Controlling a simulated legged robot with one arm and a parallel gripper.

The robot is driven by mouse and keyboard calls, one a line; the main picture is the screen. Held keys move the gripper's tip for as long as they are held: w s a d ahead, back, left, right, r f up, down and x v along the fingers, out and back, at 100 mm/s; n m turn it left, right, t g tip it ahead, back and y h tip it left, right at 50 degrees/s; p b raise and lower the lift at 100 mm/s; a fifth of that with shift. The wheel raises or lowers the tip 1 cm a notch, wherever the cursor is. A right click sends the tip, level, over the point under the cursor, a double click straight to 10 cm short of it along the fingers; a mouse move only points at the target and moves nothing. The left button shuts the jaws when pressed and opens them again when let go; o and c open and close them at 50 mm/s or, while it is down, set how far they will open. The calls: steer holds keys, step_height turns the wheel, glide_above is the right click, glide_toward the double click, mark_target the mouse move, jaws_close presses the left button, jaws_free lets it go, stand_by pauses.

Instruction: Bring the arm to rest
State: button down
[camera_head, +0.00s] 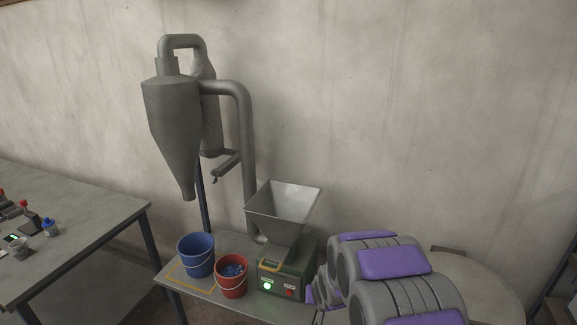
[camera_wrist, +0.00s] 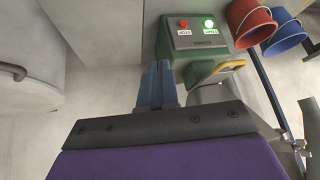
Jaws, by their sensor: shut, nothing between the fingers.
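My gripper (camera_wrist: 158,75) shows in the wrist view as two blue-grey fingers pressed together, shut and empty. The fingertips point towards the green control box (camera_wrist: 206,33) and appear close to it; I cannot tell whether they touch. In the head view my arm, grey with purple pads, fills the lower right, folded in front of the machine. The gripper itself is hidden there behind the arm. The green box also shows in the head view (camera_head: 283,276), with a lit green button and a red button, under a metal hopper (camera_head: 284,207).
A blue bucket (camera_head: 196,256) and a red bucket (camera_head: 231,278) with blue pieces stand left of the box on a small table. A grey cyclone separator (camera_head: 176,120) rises behind. Another table (camera_head: 75,225) is at left. A large round drum (camera_head: 478,285) stands at right, near my arm.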

steer(key=s+d+r+g+h, duration=0.1)
steer(key=s+d+r+g, duration=0.1)
steer(key=s+r, duration=0.6)
steer(key=s+d+r+g, duration=0.2)
steer(key=s+d+r, duration=0.15)
steer(key=s, duration=0.85)
steer(key=s+r+g, duration=0.2)
steer(key=s+r, duration=0.1)
steer(key=s, duration=0.9)
steer(key=s+r+g, duration=0.2)
steer(key=s+r, duration=0.1)
steer(key=s, duration=0.8)
steer(key=shift+s+a+r+n+g, duration=0.15)
steer(key=shift+s+a+n+g, duration=0.2)
steer(key=shift+n+g, duration=0.05)
